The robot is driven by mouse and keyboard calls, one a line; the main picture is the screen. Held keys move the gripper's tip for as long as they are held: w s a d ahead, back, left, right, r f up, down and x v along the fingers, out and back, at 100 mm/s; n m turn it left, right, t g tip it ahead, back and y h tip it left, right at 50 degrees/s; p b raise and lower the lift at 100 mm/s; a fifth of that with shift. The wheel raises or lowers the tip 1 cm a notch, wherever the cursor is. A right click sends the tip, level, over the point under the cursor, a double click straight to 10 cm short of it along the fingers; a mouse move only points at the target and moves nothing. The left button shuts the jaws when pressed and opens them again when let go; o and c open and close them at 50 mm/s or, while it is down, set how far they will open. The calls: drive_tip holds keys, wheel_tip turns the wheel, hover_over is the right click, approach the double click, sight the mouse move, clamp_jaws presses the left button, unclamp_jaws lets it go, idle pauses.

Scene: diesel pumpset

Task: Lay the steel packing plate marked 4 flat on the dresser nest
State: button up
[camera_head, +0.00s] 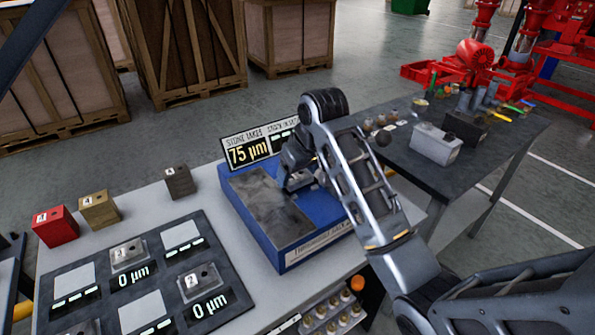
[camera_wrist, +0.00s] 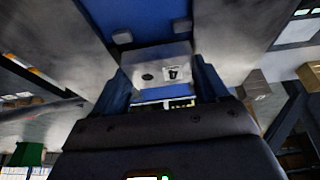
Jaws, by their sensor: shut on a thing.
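My gripper (camera_head: 297,182) is over the right part of the blue dresser (camera_head: 292,255), whose top carries a worn grey stone slab. In the wrist view my gripper (camera_wrist: 160,88) is shut on a steel plate (camera_wrist: 158,58) with a dark hole and a white label that seems to read 4. Blue dresser surface with two small grey pegs (camera_wrist: 181,25) lies beyond the plate. The nest is mostly hidden behind my arm in the head view. I cannot tell whether the plate touches it.
A sign (camera_head: 247,152) reading 75 µm stands behind the dresser. A dark board (camera_head: 75,262) with plates and 0 µm displays lies at left. Red (camera_head: 56,228), tan (camera_head: 99,210) and dark (camera_head: 180,182) blocks stand behind it. A dark table (camera_head: 440,170) with small parts is at right.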

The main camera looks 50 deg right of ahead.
drive_tip(key=shift+f, duration=0.15)
drive_tip(key=o, duration=1.4)
drive_tip(key=v, duration=0.7)
drive_tip(key=shift+r, duration=0.35)
